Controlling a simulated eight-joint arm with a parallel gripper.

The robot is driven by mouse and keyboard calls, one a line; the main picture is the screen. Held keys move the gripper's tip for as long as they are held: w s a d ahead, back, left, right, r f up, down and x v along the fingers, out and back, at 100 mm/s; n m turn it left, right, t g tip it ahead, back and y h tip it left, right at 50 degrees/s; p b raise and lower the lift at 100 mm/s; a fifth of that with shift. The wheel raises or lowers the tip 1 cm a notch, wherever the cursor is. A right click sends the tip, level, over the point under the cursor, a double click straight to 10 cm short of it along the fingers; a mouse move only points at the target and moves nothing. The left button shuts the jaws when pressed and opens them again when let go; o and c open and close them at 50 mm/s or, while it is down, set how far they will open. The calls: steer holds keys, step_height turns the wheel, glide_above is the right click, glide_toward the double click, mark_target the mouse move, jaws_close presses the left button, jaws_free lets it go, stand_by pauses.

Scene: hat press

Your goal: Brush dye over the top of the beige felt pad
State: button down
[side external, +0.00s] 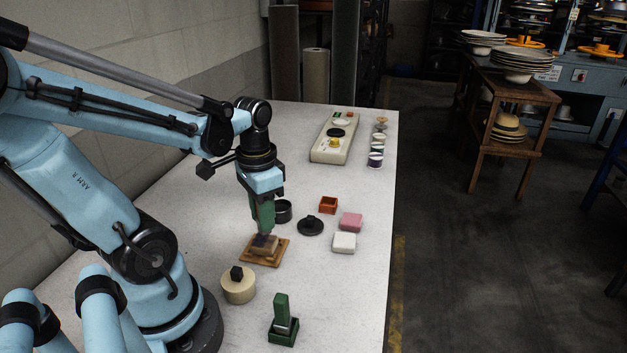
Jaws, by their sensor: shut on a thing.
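My gripper (264,196) is shut on a green-handled brush (263,216) and points down above the wooden board (248,256). The beige felt pad (269,249) sits on this board. Dark purple shows at the brush's lower end, over the left part of the pad's top. The lower end appears to touch the pad, but I cannot tell how much purple is dye on the pad. The brush hides part of the pad's top.
A black cup (284,211) and a black lid (310,227) stand close behind the board. An orange box (328,204), pink block (351,221) and white block (344,243) lie right. A round beige container (238,287) and green stand (283,332) are in front.

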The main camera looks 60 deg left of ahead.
step_height(320, 180, down, 4)
steer(key=shift+r, duration=0.25)
steer(key=shift+w+a, duration=0.15)
steer(key=shift+w, duration=0.05)
steer(key=shift+w+a+r, duration=0.2)
steer(key=shift+w+a, duration=0.05)
steer(key=shift+a, duration=0.05)
steer(key=shift+w+a+f, duration=0.25)
steer(key=shift+w+a, duration=0.3)
steer(key=shift+w+a+f, duration=0.1)
steer(key=shift+f, duration=0.15)
steer(key=shift+s+d, duration=1.15)
steer(key=shift+r, duration=4.1)
steer(key=shift+w, duration=0.1)
